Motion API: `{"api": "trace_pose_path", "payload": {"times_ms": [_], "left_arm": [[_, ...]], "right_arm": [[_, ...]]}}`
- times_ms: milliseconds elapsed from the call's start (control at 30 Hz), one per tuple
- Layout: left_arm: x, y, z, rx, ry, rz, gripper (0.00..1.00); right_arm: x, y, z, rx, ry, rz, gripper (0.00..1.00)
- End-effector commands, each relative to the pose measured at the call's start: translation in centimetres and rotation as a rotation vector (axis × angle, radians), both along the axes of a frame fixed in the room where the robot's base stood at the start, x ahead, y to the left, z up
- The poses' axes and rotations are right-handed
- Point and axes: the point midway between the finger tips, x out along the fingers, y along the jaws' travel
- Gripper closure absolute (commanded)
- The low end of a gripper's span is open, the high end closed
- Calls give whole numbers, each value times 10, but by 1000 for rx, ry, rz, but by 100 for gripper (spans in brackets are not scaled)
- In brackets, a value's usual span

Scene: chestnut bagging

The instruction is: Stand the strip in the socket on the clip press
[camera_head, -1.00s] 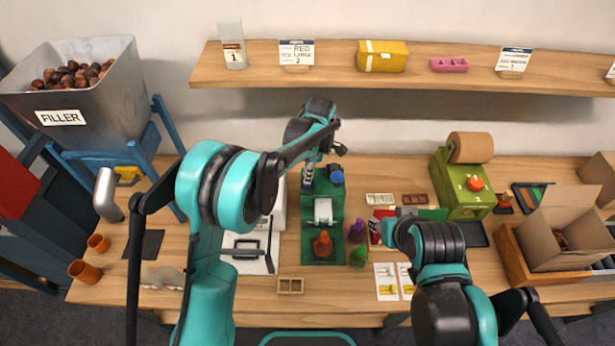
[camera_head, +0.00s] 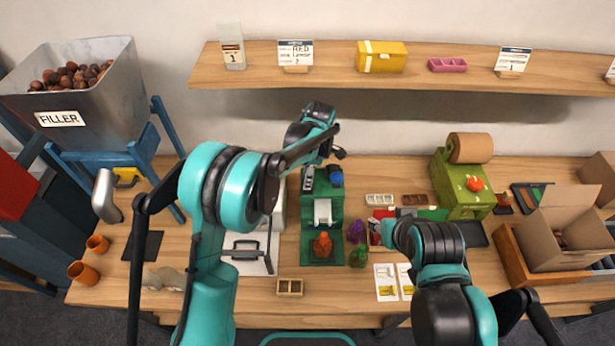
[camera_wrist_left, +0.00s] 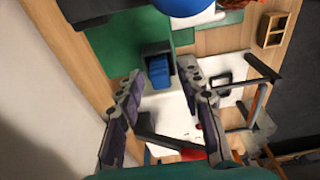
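The green clip press (camera_head: 309,236) stands on the table with a white part in its middle and an orange knob at its front. The strip (camera_head: 307,179) appears as a small dark, pale-ribbed piece standing at the press's back left. In the left wrist view a blue piece, seemingly the strip (camera_wrist_left: 159,72), sits in a dark holder on the press. My left gripper (camera_wrist_left: 158,105) has its fingers spread, with nothing gripped between them. In the head view it is behind the strip, mostly hidden by its wrist. My right gripper is hidden below its arm.
A blue knob (camera_head: 336,177) is just right of the strip. A small wooden tray (camera_head: 290,286) lies in front of the press. The shelf (camera_head: 300,66) overhangs the back. A green box (camera_head: 460,190) with a brown roll is farther right.

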Motion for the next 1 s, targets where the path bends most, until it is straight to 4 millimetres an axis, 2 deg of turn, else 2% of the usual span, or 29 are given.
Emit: {"api": "trace_pose_path", "payload": {"times_ms": [300, 433, 600, 833, 1000], "left_arm": [[0, -8, 68, 0, 0, 0, 63], [0, -11, 93, 0, 0, 0, 63], [0, -14, 111, 0, 0, -1, 63], [-1, -13, 117, -2, -1, -6, 63], [-15, 9, 139, -24, -30, -125, 63]], "right_arm": [[0, 0, 9, 0, 0, 0, 60], [0, 0, 11, 0, 0, 0, 60], [0, 0, 13, 0, 0, 0, 60], [0, 0, 13, 0, 0, 0, 60], [0, 0, 13, 0, 0, 0, 60]]}}
